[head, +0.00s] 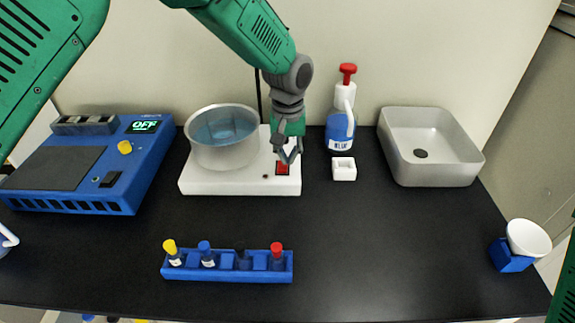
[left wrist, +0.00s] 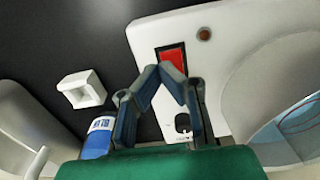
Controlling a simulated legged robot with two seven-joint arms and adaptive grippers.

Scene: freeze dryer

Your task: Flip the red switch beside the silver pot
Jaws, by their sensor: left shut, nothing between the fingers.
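The silver pot (head: 222,150) sits on a white base (head: 225,186) at the back, left of centre, with bluish liquid in it. The red switch (head: 282,168) is on the base's top, at the right of the pot. It also shows in the left wrist view (left wrist: 171,54), just beyond the fingertips. My left gripper (head: 289,160) points down over the switch, shut and empty. In the left wrist view its fingertips (left wrist: 160,72) meet at the near edge of the switch and hide part of it. I cannot tell whether they touch it. My right gripper is not in view.
A small white holder (head: 343,169) and a blue-labelled bottle with a red top (head: 340,131) stand right of the base. A grey basin (head: 447,165) is farther right. A blue device reading OFF (head: 100,201) is left. A blue vial rack (head: 226,277) lies in front.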

